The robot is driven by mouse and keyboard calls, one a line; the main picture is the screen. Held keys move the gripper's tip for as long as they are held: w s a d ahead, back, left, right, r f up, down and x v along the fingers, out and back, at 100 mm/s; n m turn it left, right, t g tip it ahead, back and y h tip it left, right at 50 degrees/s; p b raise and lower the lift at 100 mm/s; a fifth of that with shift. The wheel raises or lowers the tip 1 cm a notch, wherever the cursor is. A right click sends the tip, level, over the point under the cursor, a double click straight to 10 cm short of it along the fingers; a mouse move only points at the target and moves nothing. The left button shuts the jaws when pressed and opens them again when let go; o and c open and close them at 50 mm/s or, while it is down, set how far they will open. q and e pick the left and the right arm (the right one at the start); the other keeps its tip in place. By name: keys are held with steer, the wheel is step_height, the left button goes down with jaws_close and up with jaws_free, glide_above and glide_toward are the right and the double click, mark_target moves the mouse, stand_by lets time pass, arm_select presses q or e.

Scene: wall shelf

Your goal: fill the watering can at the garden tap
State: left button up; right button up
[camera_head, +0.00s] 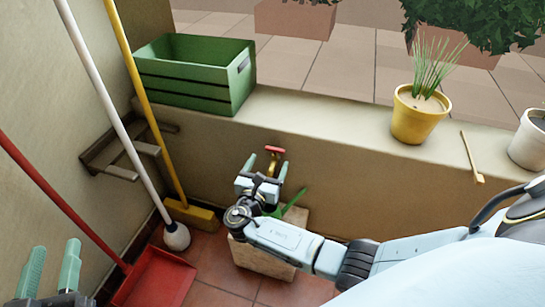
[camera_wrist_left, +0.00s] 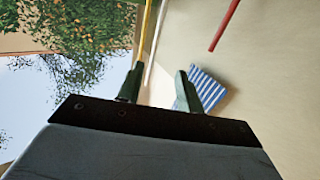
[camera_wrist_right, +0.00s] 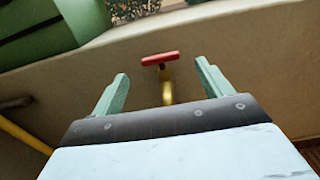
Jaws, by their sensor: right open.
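The garden tap has a red handle (camera_head: 275,149) and a brass body on the low wall. In the right wrist view the red handle (camera_wrist_right: 160,58) lies just beyond and between the fingertips, apart from them. My right gripper (camera_head: 265,167) is open and empty in front of the tap. A green watering can (camera_head: 294,199) is mostly hidden behind my right gripper and wrist; only a slanting green part shows, above a pale block (camera_head: 262,258). My left gripper (camera_head: 52,268) is open and empty at the lower left, away from the tap and can.
A green crate (camera_head: 190,85), yellow pot (camera_head: 415,117) and white pot (camera_head: 530,140) stand on the wall ledge. A yellow broom (camera_head: 190,215), white-handled tool (camera_head: 176,236) and red dustpan (camera_head: 155,280) stand left, near a wall rack (camera_head: 120,160).

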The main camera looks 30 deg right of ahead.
mark_target(275, 150)
steer(key=b+x, duration=0.1)
steer(key=x, duration=0.2)
steer(key=shift+w+d, duration=0.2)
steer(key=shift+w, duration=0.05)
arm_select(q)
step_height(275, 150, up, 7)
steer(key=s+t+h, duration=0.1)
steer(key=t, duration=0.3)
steer(key=shift+s+d+f+t+h+b, duration=0.15)
steer(key=shift+s+d+t+h+b, duration=0.15)
steer(key=shift+s+t+h+b, duration=0.1)
arm_select(e)
steer(key=shift+w+d, duration=0.45)
steer(key=shift+d, duration=0.1)
steer(key=c, duration=1)
